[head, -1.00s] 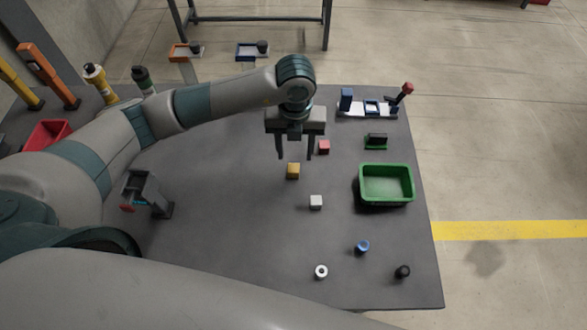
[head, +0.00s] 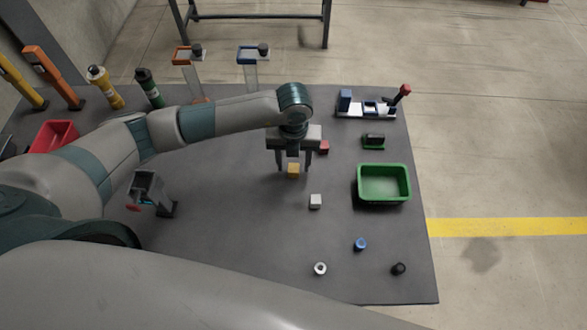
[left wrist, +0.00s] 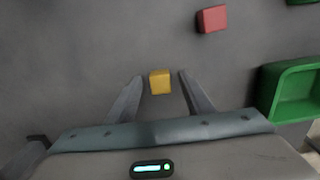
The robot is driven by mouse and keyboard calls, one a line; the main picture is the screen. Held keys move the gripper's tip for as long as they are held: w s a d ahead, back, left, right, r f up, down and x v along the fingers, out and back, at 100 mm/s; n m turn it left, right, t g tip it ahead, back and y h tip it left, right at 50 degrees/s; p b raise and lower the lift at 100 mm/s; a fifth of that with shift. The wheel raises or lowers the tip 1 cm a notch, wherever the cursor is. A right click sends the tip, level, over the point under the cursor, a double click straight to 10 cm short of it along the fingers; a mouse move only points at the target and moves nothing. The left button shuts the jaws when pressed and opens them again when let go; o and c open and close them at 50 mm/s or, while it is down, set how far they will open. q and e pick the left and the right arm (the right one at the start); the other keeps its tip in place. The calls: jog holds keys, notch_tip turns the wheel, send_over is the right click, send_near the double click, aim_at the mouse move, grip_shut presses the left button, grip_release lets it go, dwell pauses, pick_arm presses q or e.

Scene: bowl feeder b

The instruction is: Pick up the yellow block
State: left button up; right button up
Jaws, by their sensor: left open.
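The yellow block (head: 293,171) sits on the dark grey table, and it also shows in the left wrist view (left wrist: 160,82). My left gripper (head: 293,172) is open and points down over the block. In the left wrist view the block lies between the two fingertips of that gripper (left wrist: 160,77), with a gap on each side. How high the fingertips are above the table is hard to tell. My right gripper is not in view.
A red block (head: 324,147) lies just behind the gripper to the right. A white block (head: 315,201) sits nearer the front. A green bin (head: 384,199) stands to the right. A blue part (head: 360,244), a white ring (head: 320,268) and a black part (head: 398,268) lie near the front.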

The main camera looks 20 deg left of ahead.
aim_at(296, 168)
pick_arm(q)
jog(key=c, duration=1.1)
jog(key=shift+w+r+b, duration=0.1)
jog(key=shift+r+b, duration=0.3)
jog(key=shift+r, duration=0.1)
jog(key=r+b, duration=0.1)
jog(key=d+r, duration=0.1)
jog(key=r, duration=0.1)
jog(key=shift+s+r+b, duration=0.15)
jog(key=shift+s+b, duration=0.05)
jog(key=shift+b, duration=0.2)
jog(key=shift+s+d+r+b, duration=0.5)
jog(key=shift+s+d+r, duration=0.45)
jog(key=shift+d, duration=0.65)
jog(key=shift+s+d+r+b, duration=0.6)
jog(key=shift+d+r, duration=0.7)
jog(key=shift+d, duration=0.3)
jog(key=shift+s+d+r+b, duration=0.45)
jog(key=shift+s+d+r, duration=0.5)
jog(key=shift+d, duration=0.65)
